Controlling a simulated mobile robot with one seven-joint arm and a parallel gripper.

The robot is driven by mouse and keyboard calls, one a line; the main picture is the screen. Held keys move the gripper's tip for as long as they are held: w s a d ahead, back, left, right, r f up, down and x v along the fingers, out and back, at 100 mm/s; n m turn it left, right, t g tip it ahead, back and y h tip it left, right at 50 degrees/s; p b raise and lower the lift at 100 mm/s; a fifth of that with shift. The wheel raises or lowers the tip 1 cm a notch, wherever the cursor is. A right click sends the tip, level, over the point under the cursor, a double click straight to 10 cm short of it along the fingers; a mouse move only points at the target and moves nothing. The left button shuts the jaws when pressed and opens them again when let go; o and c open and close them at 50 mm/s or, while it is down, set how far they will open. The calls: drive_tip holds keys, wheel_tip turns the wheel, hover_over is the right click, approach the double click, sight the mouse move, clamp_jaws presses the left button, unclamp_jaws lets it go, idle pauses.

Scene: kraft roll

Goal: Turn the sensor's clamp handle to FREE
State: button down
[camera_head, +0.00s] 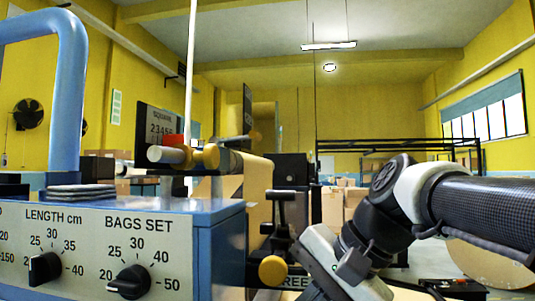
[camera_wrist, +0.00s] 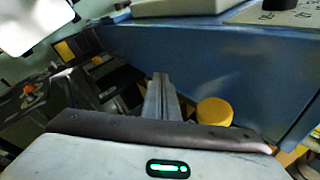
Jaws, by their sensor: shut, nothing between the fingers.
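A label that reads "REE" (camera_head: 294,282), its first letter hidden, shows low in the head view. Just left of it is a round yellow knob (camera_head: 272,270). Above it stands a black T-shaped lever (camera_head: 281,196). I cannot tell for sure which of these is the sensor's clamp handle. A yellow knob (camera_wrist: 214,111) also shows in the wrist view, close to the right of my fingers. My gripper (camera_wrist: 160,77) is shut and empty, its grey fingers together and pointing forward. In the head view my wrist covers the area right of the label, and my fingertips do not show.
A blue machine cabinet (camera_head: 228,245) with a dial panel (camera_head: 92,262) fills the left; its side (camera_wrist: 200,60) is close in the wrist view. A blue bent tube (camera_head: 72,100) rises from it. A kraft paper web (camera_head: 256,190) hangs behind. Boxes (camera_head: 340,205) stand farther back.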

drive_tip(key=w+r+n+t+h+p, duration=0.1)
drive_tip(key=w+r+n+h+p, duration=0.3)
drive_tip(key=r, duration=0.6)
drive_tip(key=w+r+m+t+h+p, duration=0.1)
drive_tip(key=w+r+p, duration=0.3)
drive_tip(key=r, duration=0.6)
drive_tip(key=w+r+n+t+h+p, duration=0.1)
drive_tip(key=w+r+n+h+p, duration=0.15)
drive_tip(key=r+p, duration=0.55)
drive_tip(key=b, duration=0.3)
hover_over(282, 212)
drive_tip(key=shift+t+h, duration=0.3)
drive_tip(key=shift+h, duration=0.05)
drive_tip(key=f, duration=0.6)
drive_tip(key=shift+s+f, duration=0.25)
drive_tip(key=shift+f, duration=0.1)
drive_tip(key=shift+s+a+f, duration=0.1)
drive_tip(key=shift+s+f, duration=0.05)
drive_tip(key=shift+f, duration=0.05)
drive_tip(key=shift+f, duration=0.1)
